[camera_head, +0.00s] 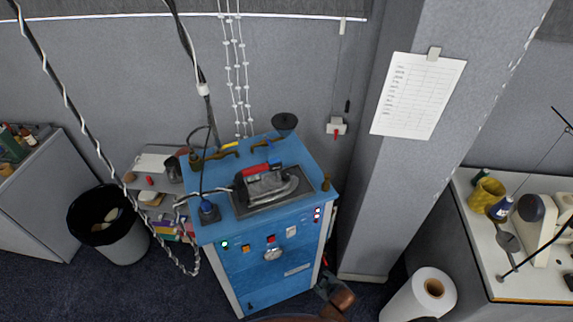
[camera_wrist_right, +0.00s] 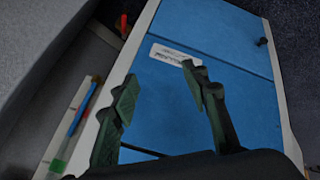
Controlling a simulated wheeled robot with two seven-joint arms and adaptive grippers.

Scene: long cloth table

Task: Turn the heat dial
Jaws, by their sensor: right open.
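The blue ironing machine (camera_head: 268,288) stands against the wall, with an iron (camera_head: 268,185) on its top. Its sloped front panel carries a round white-faced dial (camera_head: 273,254), which looks like the heat dial, with small lights and switches around it. My right gripper (camera_head: 328,287) is low at the machine's front right, below the panel and apart from the dial. In the right wrist view the gripper (camera_wrist_right: 160,82) is open and empty, facing the blue front with its white label (camera_wrist_right: 172,55). The dial is out of that view. My left gripper is not in view.
A grey pillar (camera_head: 392,180) and a white roll (camera_head: 420,295) are on the right, beside a sewing table (camera_head: 520,282). Cables hang at the left.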

